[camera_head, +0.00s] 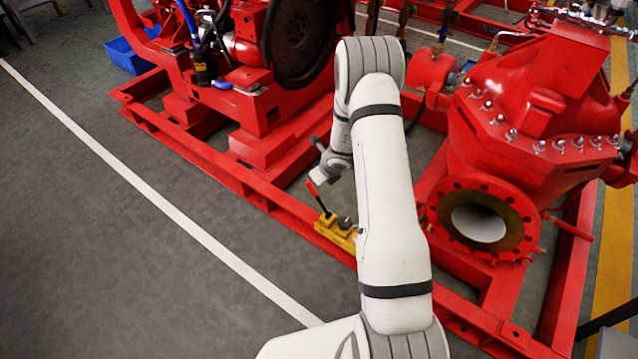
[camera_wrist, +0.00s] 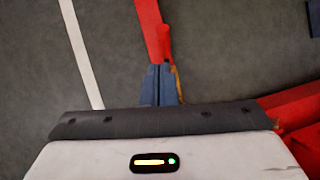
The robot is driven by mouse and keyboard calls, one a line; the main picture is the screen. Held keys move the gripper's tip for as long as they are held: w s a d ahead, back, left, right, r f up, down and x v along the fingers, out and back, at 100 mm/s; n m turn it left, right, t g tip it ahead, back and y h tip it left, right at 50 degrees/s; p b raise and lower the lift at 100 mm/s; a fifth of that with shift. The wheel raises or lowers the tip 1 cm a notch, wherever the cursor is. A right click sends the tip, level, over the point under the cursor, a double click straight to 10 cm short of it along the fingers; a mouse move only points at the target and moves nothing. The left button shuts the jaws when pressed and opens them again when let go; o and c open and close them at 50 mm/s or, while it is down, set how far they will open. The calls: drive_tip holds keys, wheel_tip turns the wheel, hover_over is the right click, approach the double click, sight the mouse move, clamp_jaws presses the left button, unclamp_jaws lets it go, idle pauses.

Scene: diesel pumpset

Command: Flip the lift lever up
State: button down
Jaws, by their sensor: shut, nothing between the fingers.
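The lift lever (camera_head: 313,190) has a red grip on a dark shaft and leans up and to the left. It rises from a yellow base (camera_head: 335,232) on the red frame rail. My gripper (camera_head: 321,179) is just above and beside the red grip in the head view; I cannot tell whether they touch. In the wrist view, the blue-grey fingers of my gripper (camera_wrist: 160,70) are closed together. A red piece, likely the lever's grip (camera_wrist: 165,42), shows right at their tips. A sliver of yellow shows beside the right finger, and the fingers hide most of the base.
The red frame rail (camera_head: 215,160) runs beneath the lever. A large red pump (camera_head: 535,110) with a round flange stands to the right, and the red engine (camera_head: 240,90) stands behind. The grey floor (camera_head: 110,240) to the left is clear, with a white line across it.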

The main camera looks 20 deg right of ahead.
drive_tip(key=shift+s+a+r+p, duration=0.1)
drive_tip(key=shift+r+p, duration=0.1)
drive_tip(key=shift+r, duration=0.5)
drive_tip(key=shift+s+d+r+p, duration=0.1)
drive_tip(key=shift+s+r+p, duration=0.1)
drive_tip(key=shift+r, duration=0.55)
drive_tip(key=shift+s+a+r+p, duration=0.1)
drive_tip(key=shift+r+p, duration=0.1)
drive_tip(key=shift+r, duration=0.5)
drive_tip(key=s+a+r+n+y+p, duration=0.1)
drive_tip(key=s+a+r+n+p, duration=0.3)
drive_tip(key=r, duration=0.7)
drive_tip(key=s+a+r+n+y+p, duration=0.1)
drive_tip(key=s+a+r+n+p, duration=0.3)
drive_tip(key=r, duration=0.7)
drive_tip(key=a+r+n+y+p, duration=0.1)
drive_tip(key=r+n+p, duration=0.2)
drive_tip(key=r+n, duration=0.55)
drive_tip(key=s+d+r+n+g+h+p, duration=0.1)
drive_tip(key=s+r+n+p, duration=0.4)
drive_tip(key=s+r, duration=0.7)
drive_tip(key=s+d+r+n+g+h+p, duration=0.1)
drive_tip(key=s+r+n+h+p, duration=0.3)
drive_tip(key=s+r+n, duration=0.5)
drive_tip(key=s+d+r+p, duration=0.1)
drive_tip(key=s+r+p, duration=0.1)
drive_tip(key=s, duration=0.2)
drive_tip(key=shift+s+d+r+g, duration=0.2)
drive_tip(key=shift+s+r+g, duration=0.05)
drive_tip(key=shift+r+g, duration=0.1)
